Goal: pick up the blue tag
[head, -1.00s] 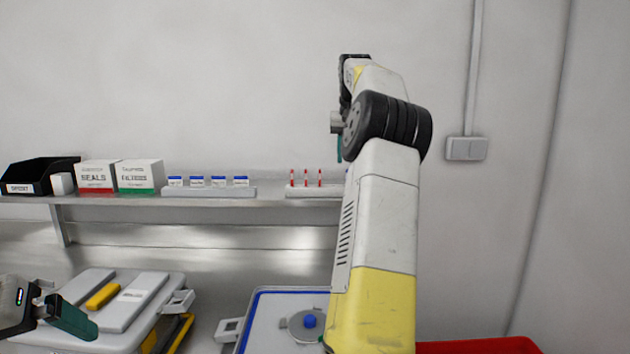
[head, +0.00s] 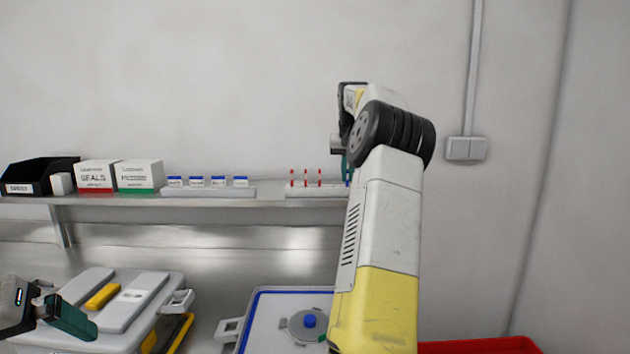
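A thin blue sliver, perhaps the blue tag (head: 348,183), shows at the right end of the light rack (head: 310,191) on the shelf. My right forearm and gripper hide most of it. My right gripper (head: 345,167) is raised at the shelf, with its teal fingers pointing down just above the sliver. I cannot tell whether the fingers touch it or how far apart they are. Several red tags (head: 306,178) stand upright in the rack to the left. My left gripper (head: 70,318) is low at the left, over a grey case; its finger opening is not clear.
The shelf (head: 270,200) also holds blue-capped jars (head: 197,182), two boxes (head: 140,176) and a black bin (head: 35,180). Below are the grey case (head: 150,310), a blue-edged tray (head: 265,310) with a blue-knobbed disc, and a red bin (head: 480,345).

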